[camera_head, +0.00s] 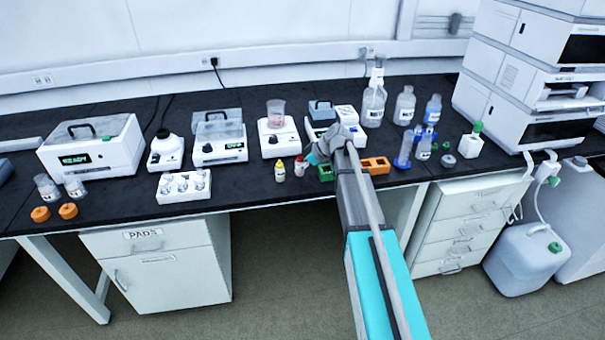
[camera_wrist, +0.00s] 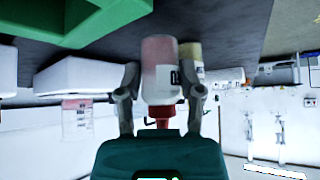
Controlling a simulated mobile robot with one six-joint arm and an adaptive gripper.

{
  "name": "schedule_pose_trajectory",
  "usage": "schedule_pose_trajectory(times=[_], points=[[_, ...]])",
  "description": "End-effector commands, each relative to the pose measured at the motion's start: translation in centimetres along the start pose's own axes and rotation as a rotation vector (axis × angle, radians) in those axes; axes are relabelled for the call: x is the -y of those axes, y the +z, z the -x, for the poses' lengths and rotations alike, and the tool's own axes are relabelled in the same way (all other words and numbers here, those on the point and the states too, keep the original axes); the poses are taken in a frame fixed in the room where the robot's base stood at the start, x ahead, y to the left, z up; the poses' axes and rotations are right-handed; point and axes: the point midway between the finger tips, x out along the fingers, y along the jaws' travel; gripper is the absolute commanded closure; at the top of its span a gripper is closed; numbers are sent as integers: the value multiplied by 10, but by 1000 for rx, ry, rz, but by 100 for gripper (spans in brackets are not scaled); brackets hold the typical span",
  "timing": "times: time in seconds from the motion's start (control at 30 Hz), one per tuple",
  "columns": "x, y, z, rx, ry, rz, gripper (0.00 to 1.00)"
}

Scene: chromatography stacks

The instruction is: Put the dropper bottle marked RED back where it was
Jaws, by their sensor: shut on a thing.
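The dropper bottle marked RED (camera_head: 301,166) is a small pale bottle with a red cap, near the front of the bench in the head view. My gripper (camera_head: 310,159) reaches it from the right. In the wrist view my gripper (camera_wrist: 165,92) is shut on the bottle (camera_wrist: 159,65), with one finger on each side and the red cap toward the palm. Only part of its label shows. I cannot tell whether its base touches the bench. A yellow-capped bottle (camera_head: 280,171) stands just left of it; it shows partly hidden behind it in the wrist view (camera_wrist: 191,55).
A green rack (camera_head: 325,173) and orange racks (camera_head: 375,165) lie to the right. A white vial tray (camera_head: 184,187) is at left. A stirrer with a beaker (camera_head: 277,140) stands behind. Glass and wash bottles (camera_head: 404,106) stand farther right. Bare black bench (camera_head: 240,185) lies left of the bottles.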

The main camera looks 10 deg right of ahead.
Motion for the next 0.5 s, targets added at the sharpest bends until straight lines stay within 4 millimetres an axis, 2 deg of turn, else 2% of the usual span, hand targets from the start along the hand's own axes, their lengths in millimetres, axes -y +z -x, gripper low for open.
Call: schedule_pose_trajectory(times=[0.13, 0.5], points=[[0, 8, -9, 0, 0, 0, 59], [0, 8, -9, 0, 0, 0, 59]])
